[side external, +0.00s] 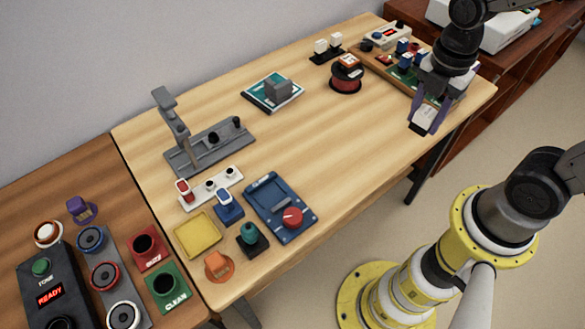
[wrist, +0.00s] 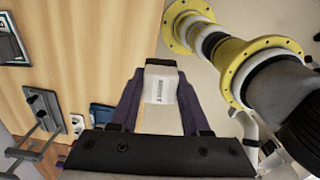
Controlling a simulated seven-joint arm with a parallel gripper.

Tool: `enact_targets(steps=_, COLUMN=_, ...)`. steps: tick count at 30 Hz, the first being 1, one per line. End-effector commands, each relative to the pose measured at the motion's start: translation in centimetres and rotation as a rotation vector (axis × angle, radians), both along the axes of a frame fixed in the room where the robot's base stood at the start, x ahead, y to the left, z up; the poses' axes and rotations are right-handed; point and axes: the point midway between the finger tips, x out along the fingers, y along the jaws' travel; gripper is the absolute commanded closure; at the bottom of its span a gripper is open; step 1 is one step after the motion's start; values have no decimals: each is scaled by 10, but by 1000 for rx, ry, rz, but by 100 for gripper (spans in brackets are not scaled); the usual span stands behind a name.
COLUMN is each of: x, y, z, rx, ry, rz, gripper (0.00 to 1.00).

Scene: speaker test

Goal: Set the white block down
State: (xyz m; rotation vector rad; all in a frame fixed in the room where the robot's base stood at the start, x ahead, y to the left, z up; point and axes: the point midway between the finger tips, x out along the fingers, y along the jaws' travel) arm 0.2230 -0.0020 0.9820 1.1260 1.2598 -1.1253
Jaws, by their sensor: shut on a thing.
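My gripper (side external: 429,116) is shut on the white block (side external: 423,120). In the side external view it is at the right end of the wooden table, and the block hangs at or just past the table's front edge. The height of the block above the table is hard to tell.
The wooden table (side external: 330,135) has free room in its middle and right. A teal-topped box (side external: 262,95) with a grey block, a red spool (side external: 346,80), a grey stand (side external: 205,148), a blue device (side external: 270,195) and a yellow tray (side external: 197,234) stand on it. A component board lies behind my gripper.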

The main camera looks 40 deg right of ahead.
Motion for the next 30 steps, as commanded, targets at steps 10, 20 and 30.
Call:
enact_targets(steps=10, x=116, y=94, z=36, rx=-1, ry=3, rz=270, gripper=100)
enact_targets(steps=20, x=156, y=231, z=23, rx=-1, ry=4, rz=547, gripper=100)
enact_targets(steps=30, x=138, y=287, z=-7, rx=0, ry=0, rz=672, gripper=100)
